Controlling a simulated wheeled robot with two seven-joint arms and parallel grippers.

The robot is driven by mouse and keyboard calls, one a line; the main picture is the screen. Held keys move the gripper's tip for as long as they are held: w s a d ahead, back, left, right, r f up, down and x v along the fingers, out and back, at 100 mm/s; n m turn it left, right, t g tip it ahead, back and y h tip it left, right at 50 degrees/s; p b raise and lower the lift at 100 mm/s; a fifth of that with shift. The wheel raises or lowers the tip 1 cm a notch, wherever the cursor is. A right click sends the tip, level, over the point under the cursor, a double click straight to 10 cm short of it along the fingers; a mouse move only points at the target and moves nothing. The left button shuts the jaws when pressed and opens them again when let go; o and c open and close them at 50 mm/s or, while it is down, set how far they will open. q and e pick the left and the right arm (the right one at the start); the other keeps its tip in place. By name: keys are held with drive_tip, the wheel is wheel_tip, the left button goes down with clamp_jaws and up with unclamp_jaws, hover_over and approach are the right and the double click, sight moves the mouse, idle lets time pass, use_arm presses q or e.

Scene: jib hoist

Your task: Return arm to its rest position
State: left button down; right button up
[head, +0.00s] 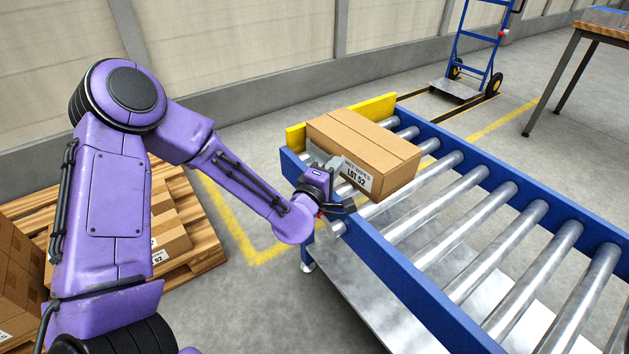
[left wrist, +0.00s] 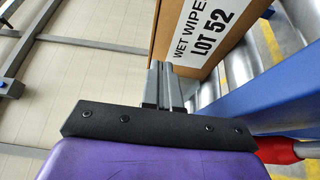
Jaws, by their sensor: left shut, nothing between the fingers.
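My left arm reaches in from the left in the head view. My left gripper (head: 326,168) is shut with nothing between its fingers, close beside the labelled face of a cardboard box (head: 365,140). In the left wrist view the shut fingers (left wrist: 165,85) point toward the box (left wrist: 240,22), whose label reads "WET WIPES LOT 52". I cannot tell whether the fingertips touch the box. The box rests on the rollers at the far left end of the blue roller conveyor (head: 375,252), against a yellow end stop (head: 296,137). My right gripper is not in view.
A wooden pallet (head: 205,243) with several cartons stands on the floor at left, behind my arm. A blue hand truck (head: 484,50) stands at the back, and a table (head: 603,28) at the upper right. The rollers right of the box are bare.

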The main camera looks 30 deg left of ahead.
use_arm(q)
drive_tip(key=s, duration=0.1)
drive_tip(key=s+a, duration=0.1)
drive_tip(key=shift+s+a+r, duration=0.15)
drive_tip(key=shift+s, duration=0.15)
drive_tip(key=s+p, duration=0.2)
drive_tip(key=s, duration=0.6)
drive_tip(key=shift+s+d, duration=0.3)
drive_tip(key=shift+d, duration=0.15)
